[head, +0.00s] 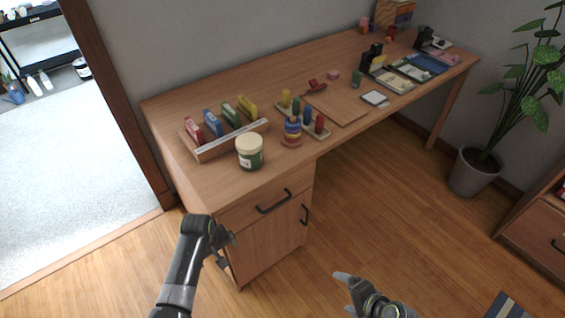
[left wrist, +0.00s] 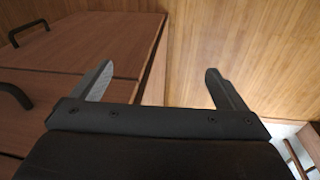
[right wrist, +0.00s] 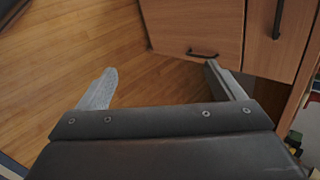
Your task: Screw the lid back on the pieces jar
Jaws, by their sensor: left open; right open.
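The pieces jar (head: 250,161) is a dark green jar with a pale label, upright near the front left edge of the desk. A cream lid (head: 249,145) sits on its top; I cannot tell whether it is screwed tight. My left gripper (head: 228,251) is open and empty, in front of the desk's drawers and below the jar. Its spread fingers show in the left wrist view (left wrist: 158,75). My right gripper (head: 345,290) is low over the floor, right of the drawers. It is open and empty in the right wrist view (right wrist: 160,72).
A wooden rack (head: 226,140) with several coloured blocks stands behind and left of the jar. The desk (head: 198,174) has bare room left of the jar. A potted plant (head: 475,170) stands far right.

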